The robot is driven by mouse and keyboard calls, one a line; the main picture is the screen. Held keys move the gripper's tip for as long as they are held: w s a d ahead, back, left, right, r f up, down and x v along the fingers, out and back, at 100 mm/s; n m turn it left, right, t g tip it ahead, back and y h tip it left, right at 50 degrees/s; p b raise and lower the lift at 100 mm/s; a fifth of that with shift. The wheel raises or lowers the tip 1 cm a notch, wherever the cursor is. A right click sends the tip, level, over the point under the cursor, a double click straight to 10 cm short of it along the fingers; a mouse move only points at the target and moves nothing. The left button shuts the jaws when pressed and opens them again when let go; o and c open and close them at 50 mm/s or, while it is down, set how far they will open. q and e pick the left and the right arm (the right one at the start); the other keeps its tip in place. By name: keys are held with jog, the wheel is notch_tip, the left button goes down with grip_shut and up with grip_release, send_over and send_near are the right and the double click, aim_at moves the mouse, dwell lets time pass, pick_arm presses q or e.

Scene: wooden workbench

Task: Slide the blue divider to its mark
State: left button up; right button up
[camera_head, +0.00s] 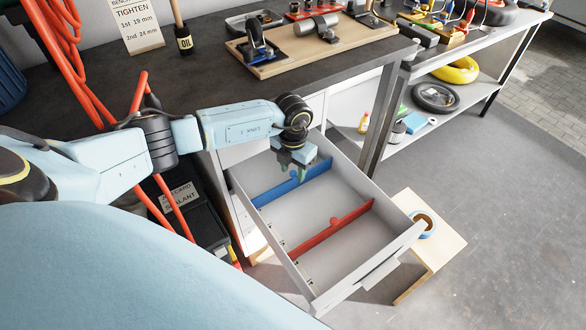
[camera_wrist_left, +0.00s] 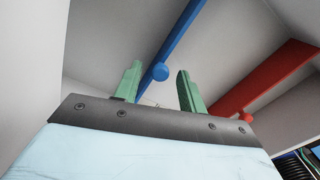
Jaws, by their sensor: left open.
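The blue divider (camera_head: 312,174) stands across the open grey drawer (camera_head: 405,240), toward its back end. Its round knob (camera_wrist_left: 160,71) shows between my fingertips in the left wrist view. My left gripper (camera_head: 293,173) is over the drawer at the blue divider, pointing down, with its green fingers apart. In the left wrist view the gripper (camera_wrist_left: 157,86) is open and empty; I cannot tell whether the fingers reach down around the knob. Small dark marks (camera_head: 283,243) sit along the drawer's left wall; which one belongs to the blue divider is unclear. My right gripper is out of view.
A red divider (camera_head: 350,218) with its own knob crosses the drawer nearer the front; it also shows in the left wrist view (camera_wrist_left: 270,80). A wooden stool (camera_head: 440,250) with a tape roll stands right of the drawer. The workbench top (camera_head: 215,95) is above and behind.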

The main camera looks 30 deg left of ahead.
pick_arm(q)
grip_shut()
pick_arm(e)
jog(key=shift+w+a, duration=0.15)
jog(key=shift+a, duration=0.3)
